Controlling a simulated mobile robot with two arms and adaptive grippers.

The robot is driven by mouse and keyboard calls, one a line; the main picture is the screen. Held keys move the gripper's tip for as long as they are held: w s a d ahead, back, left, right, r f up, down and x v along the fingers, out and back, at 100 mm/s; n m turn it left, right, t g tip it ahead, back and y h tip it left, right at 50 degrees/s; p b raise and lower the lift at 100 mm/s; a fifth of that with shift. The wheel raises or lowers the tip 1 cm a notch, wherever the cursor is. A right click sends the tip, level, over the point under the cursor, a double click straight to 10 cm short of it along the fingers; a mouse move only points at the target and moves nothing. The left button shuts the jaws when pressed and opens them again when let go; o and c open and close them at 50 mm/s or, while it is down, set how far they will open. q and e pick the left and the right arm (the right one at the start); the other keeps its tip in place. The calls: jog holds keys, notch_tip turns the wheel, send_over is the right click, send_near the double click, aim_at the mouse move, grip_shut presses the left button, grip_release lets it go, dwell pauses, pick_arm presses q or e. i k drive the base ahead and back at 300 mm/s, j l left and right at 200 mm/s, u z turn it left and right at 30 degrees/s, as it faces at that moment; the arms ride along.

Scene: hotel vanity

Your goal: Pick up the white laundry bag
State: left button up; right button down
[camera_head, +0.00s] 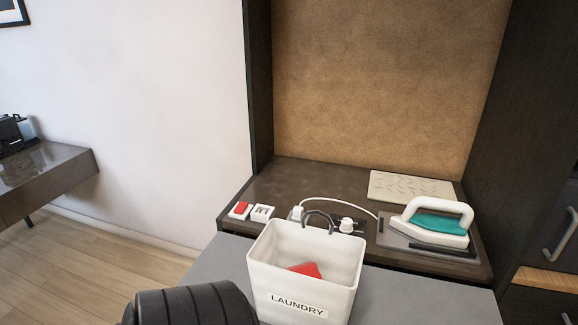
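The white laundry bag (262,282) is an open-topped, box-shaped bag with a "LAUNDRY" label on its front. It stands upright on the grey surface at the bottom centre, and its lowest part is cut off by the picture edge. A dark grey loop (319,214), which looks like a handle, rises at its back rim. A red item (304,270) lies inside. A black ribbed part, which looks like my own arm, shows just left of the bag, apart from its upper wall. Neither gripper's fingers can be seen.
Behind the bag is a dark shelf (310,180) with a white iron with a teal body (438,224) on a dark plate, a beige patterned pad (411,187), a red-topped item (240,210), a white socket-like block (263,213) and a white cable. Grey surface (425,297) right of the bag is clear.

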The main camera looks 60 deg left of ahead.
aim_at(282, 296)
jog(key=u, duration=1.75)
jog(key=k+l, duration=0.1)
